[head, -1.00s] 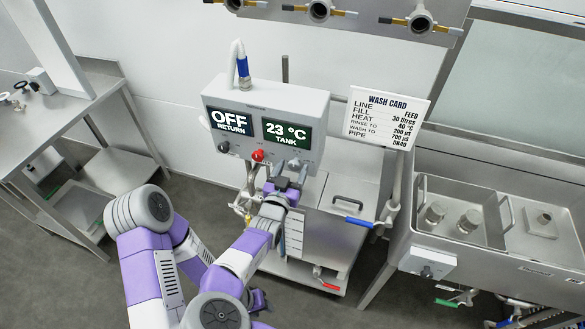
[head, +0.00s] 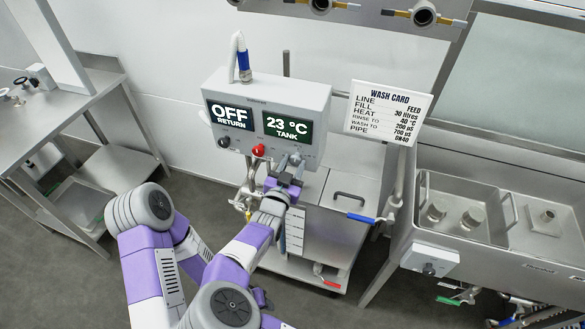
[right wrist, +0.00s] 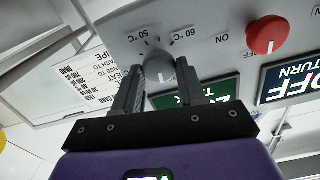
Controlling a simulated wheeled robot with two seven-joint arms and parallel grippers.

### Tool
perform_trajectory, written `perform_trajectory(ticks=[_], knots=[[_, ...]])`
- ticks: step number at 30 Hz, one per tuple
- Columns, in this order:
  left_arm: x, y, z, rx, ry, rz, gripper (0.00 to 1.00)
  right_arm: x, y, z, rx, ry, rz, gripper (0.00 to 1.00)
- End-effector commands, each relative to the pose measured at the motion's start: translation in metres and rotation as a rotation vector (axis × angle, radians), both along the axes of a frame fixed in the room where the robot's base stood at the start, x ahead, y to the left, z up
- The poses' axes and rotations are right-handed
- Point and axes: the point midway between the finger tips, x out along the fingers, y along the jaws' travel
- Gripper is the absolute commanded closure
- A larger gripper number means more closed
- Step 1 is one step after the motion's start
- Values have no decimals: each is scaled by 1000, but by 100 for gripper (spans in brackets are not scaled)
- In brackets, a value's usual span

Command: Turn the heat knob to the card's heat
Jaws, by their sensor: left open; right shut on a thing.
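The heat knob (right wrist: 160,70) is a grey dial on the control box (head: 318,98). Marks reading 50 °C and 60 °C are near it in the upside-down right wrist view. A white line on the knob faces down in that view, away from those marks. My right gripper (right wrist: 158,85) is shut on the knob, one finger on each side; it also shows in the head view (head: 291,170). The wash card (head: 388,112) reads heat 40 °C. The tank display (head: 288,126) reads 23 °C. My left gripper (head: 262,298) is low, open and partly hidden by my arm.
A red knob (right wrist: 268,35) sits beside the heat knob. The return display (head: 230,115) reads OFF. A blue-handled valve (head: 360,217) and pipes are at the tank's right. A steel sink (head: 480,205) stands right, a steel table (head: 55,115) left.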

Motion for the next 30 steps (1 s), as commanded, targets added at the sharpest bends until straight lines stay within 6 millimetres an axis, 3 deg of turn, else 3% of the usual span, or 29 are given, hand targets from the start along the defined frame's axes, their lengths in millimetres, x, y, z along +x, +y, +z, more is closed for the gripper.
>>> perform_trajectory(ticks=[30], knots=[[0, 0, -115, 0, 0, 0, 58, 0, -4, -6, 896, -293, -2, 90]])
